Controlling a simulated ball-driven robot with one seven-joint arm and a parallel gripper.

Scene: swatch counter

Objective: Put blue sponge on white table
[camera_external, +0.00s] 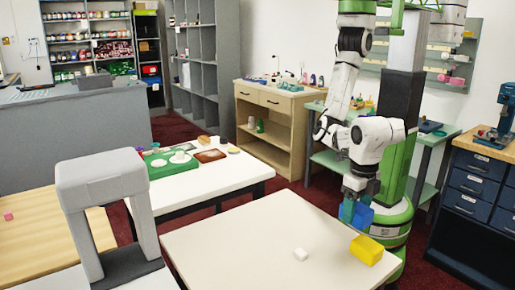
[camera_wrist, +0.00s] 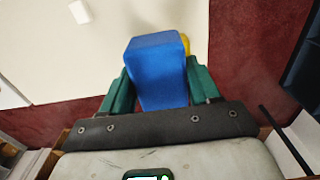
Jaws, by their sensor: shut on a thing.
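The blue sponge (camera_external: 358,214) is a block held in my gripper at the right edge of the near white table (camera_external: 240,245). In the wrist view the blue sponge (camera_wrist: 157,70) sits between the two green fingers of my gripper (camera_wrist: 158,92), which are shut on it. The sponge looks above the table's edge; the wrist view shows the white tabletop (camera_wrist: 60,65) to the left of it and dark red floor to the right. Whether the sponge touches the table cannot be told.
A yellow block (camera_external: 367,250) lies on the near white table close to the sponge, partly hidden behind it in the wrist view. A small white block (camera_external: 301,254) lies further left. Another white table behind holds a green tray (camera_external: 172,168).

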